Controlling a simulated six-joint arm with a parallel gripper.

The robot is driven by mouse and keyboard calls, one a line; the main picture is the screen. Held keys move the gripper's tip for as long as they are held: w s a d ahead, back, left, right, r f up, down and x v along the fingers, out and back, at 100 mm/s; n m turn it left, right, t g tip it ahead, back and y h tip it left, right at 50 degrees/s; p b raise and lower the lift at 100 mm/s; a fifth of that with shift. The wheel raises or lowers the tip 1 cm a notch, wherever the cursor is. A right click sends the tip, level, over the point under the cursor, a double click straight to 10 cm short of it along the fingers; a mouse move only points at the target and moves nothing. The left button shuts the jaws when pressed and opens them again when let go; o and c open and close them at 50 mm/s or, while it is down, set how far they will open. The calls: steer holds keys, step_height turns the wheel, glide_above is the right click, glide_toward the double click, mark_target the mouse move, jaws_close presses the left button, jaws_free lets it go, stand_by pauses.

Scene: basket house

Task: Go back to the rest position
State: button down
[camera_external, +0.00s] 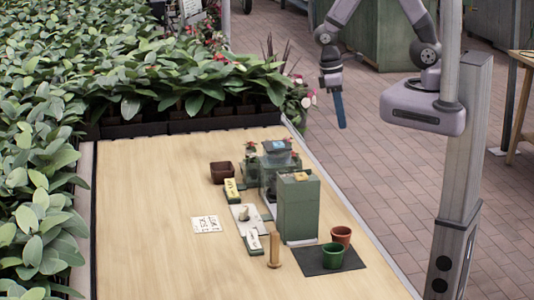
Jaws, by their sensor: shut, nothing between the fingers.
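My gripper (338,108) hangs at the top of the view, pointing down, beyond the right edge of the wooden table (150,230). It is shut and empty, with its blue fingers together. It is clear of the table and of everything on it. The brick floor shows behind it.
On the table stand a green box (298,208), a brown square pot (221,171), a green pot (333,255) and a red-brown pot (341,236) by a dark mat (353,261). A wooden post (274,250) stands in front. Leafy plants (120,70) line the left and back. The table's left half is mostly bare.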

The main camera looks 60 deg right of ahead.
steer(key=d+r+m+t+y+b, duration=0.1)
steer(key=d+r+m, duration=0.3)
steer(key=d, duration=0.6)
steer(key=shift+s+d+m+t+b, duration=0.25)
steer(key=shift+s+m+t+b, duration=0.15)
steer(key=shift+m+t, duration=0.15)
